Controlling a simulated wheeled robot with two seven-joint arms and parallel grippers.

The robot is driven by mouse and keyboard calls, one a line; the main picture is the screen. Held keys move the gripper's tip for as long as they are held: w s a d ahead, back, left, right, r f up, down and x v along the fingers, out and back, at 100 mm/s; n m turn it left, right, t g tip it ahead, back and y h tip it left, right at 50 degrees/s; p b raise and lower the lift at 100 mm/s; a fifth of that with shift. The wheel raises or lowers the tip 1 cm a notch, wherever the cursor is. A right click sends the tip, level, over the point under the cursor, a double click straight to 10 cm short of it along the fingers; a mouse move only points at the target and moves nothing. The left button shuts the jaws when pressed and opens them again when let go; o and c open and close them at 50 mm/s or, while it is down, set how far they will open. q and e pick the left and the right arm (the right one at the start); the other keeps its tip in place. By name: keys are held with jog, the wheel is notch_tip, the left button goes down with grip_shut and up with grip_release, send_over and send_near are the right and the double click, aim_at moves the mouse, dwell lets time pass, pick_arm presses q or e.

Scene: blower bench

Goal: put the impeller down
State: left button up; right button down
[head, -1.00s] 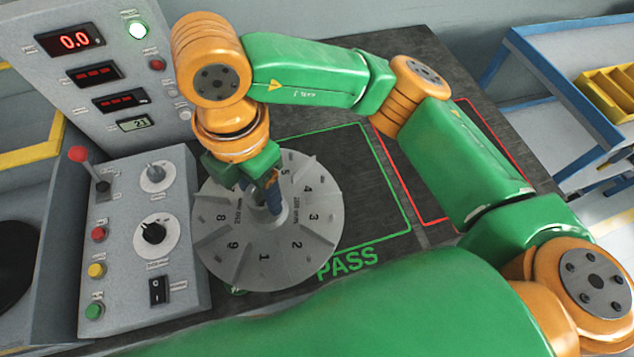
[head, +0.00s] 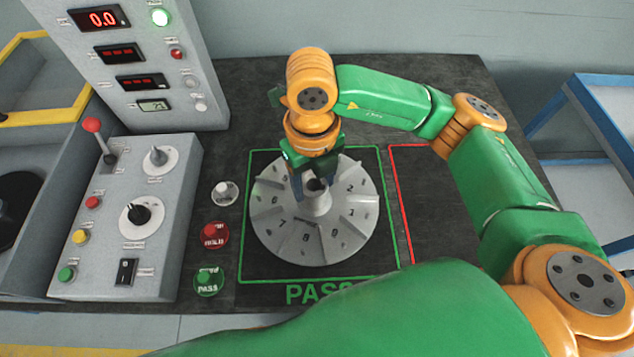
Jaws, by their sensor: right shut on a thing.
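The impeller (head: 345,230) is a grey disc with raised vanes, printed numbers and a central hub. It is over the green-outlined PASS square (head: 262,268), inside its outline as seen from above. I cannot tell whether its underside touches the bench. My right gripper (head: 312,188) points down at the hub and is shut on it, with dark fingers on either side. The gripper body hides part of the disc's far side. My left gripper is not in view.
A red-outlined square (head: 403,215) lies to the right, partly behind my right arm. Left of the PASS square stand a silver knob (head: 224,192), a red stamp (head: 214,235) and a green PASS stamp (head: 208,281). A control box (head: 130,220) and display panel (head: 125,60) stand further left.

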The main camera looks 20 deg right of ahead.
aim_at(316, 189)
jog(key=f, duration=0.1)
jog(key=w+f+p, duration=0.1)
jog(key=f, duration=0.1)
jog(key=d+f, duration=0.1)
jog(key=shift+w+f+p, duration=0.3)
jog(key=shift+f, duration=0.4)
jog(key=shift+f, duration=0.15)
jog(key=c, duration=0.6)
grip_release()
jog(key=shift+f+b, duration=0.1)
jog(key=shift+b, duration=0.2)
jog(key=o, duration=0.5)
jog(key=shift+c, duration=0.2)
